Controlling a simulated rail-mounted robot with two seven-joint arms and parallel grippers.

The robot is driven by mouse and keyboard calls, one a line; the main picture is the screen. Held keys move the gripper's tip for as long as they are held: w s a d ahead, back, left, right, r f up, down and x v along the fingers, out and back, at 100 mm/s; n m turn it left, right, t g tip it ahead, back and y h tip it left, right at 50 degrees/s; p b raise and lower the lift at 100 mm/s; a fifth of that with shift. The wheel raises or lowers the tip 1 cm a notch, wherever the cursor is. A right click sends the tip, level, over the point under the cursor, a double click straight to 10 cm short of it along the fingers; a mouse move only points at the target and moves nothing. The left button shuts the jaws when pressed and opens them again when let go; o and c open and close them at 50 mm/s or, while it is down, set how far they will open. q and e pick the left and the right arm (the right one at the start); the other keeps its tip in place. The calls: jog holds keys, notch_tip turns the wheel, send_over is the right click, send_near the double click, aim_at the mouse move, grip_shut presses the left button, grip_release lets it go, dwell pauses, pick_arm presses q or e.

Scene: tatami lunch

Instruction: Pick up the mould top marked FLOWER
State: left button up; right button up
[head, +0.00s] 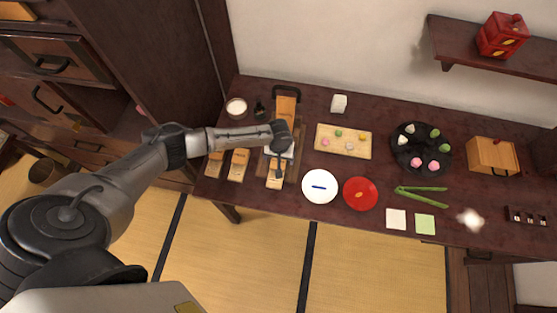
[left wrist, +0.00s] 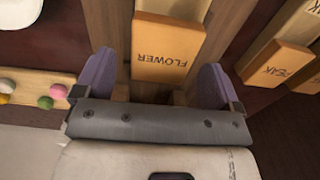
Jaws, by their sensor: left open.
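The mould top marked FLOWER (left wrist: 165,50) is a pale orange wooden block. Its lettering reads upside down in the left wrist view. In the head view, it appears to be the block (head: 275,180) just in front of my left gripper (head: 280,152), partly covered by it. In the left wrist view my left gripper (left wrist: 157,78) is open, its two purple fingers apart, one towards each side of the FLOWER block. The fingers do not visibly grip it. The contact and height between them cannot be told. My right gripper is not in view.
A block marked PEAK (left wrist: 275,63) lies beside it, with another block (head: 215,165) further left. A board of sweets (head: 343,153), a white plate (head: 320,200) and a red plate (head: 360,205) stand to the right. A white bowl (head: 236,107) is behind.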

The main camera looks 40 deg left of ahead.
pick_arm(q)
jog(key=shift+f, duration=0.3)
jog(key=c, duration=1)
jog(key=shift+r, duration=0.1)
